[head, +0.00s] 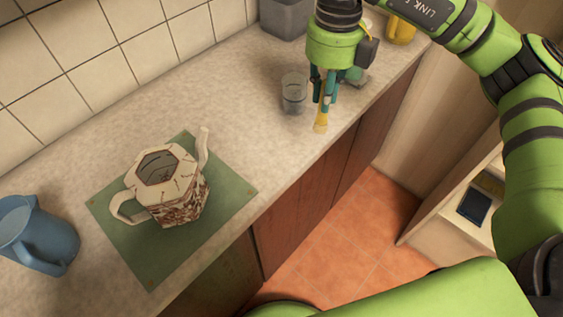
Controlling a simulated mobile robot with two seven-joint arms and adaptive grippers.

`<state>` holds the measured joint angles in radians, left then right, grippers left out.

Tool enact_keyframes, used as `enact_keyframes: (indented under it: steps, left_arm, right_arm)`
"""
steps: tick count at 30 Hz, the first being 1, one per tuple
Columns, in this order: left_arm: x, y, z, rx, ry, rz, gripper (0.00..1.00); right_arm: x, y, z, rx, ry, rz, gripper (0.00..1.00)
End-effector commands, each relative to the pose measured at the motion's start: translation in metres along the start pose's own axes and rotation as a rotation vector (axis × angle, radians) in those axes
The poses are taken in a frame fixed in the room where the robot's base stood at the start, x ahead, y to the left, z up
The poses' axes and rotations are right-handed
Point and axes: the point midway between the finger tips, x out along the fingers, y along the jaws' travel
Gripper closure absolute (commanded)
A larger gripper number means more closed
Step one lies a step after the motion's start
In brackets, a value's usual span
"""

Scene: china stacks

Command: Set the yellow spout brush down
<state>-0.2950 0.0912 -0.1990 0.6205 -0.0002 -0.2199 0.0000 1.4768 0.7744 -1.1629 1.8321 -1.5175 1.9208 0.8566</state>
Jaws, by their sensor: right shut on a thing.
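The yellow spout brush (321,121) is in the head view, upper right of centre. It points down, with its yellow lower end over the counter near the front edge. My right gripper (324,98) is shut on the brush from above and covers its upper part. I cannot tell whether the brush's lower end touches the counter. A cream and brown hexagonal teapot (166,182) with a handle and a spout stands on a green mat (137,262) at the left. My left gripper is not in view.
A clear glass (293,94) stands just left of the brush. A grey bin (286,17) and a yellow mug (401,28) are at the back. A blue pitcher (37,236) is at the left edge. Counter between mat and glass is clear.

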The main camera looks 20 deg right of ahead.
Motion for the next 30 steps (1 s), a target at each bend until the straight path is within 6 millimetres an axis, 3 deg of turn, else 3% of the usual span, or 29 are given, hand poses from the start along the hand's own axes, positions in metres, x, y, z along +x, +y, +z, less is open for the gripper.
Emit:
enact_keyframes:
  steps: [5, 13, 19, 24, 30]
  left_arm:
    - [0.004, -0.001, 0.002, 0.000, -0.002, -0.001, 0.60]
    - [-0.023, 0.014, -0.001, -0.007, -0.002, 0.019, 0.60]
    - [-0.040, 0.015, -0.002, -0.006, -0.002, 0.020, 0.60]
    - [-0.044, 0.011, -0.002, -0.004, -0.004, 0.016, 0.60]
    - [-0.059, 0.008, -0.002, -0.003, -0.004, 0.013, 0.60]
  right_arm:
    - [0.007, -0.006, -0.005, -0.081, -0.015, -0.019, 1.00]
    - [0.034, 0.033, 0.031, -0.090, -0.012, -0.020, 1.00]
    - [0.060, 0.062, 0.060, -0.087, -0.014, -0.020, 1.00]
    - [0.072, 0.073, 0.073, -0.085, -0.017, -0.021, 1.00]
    - [0.093, 0.073, 0.073, -0.084, -0.012, -0.020, 1.00]
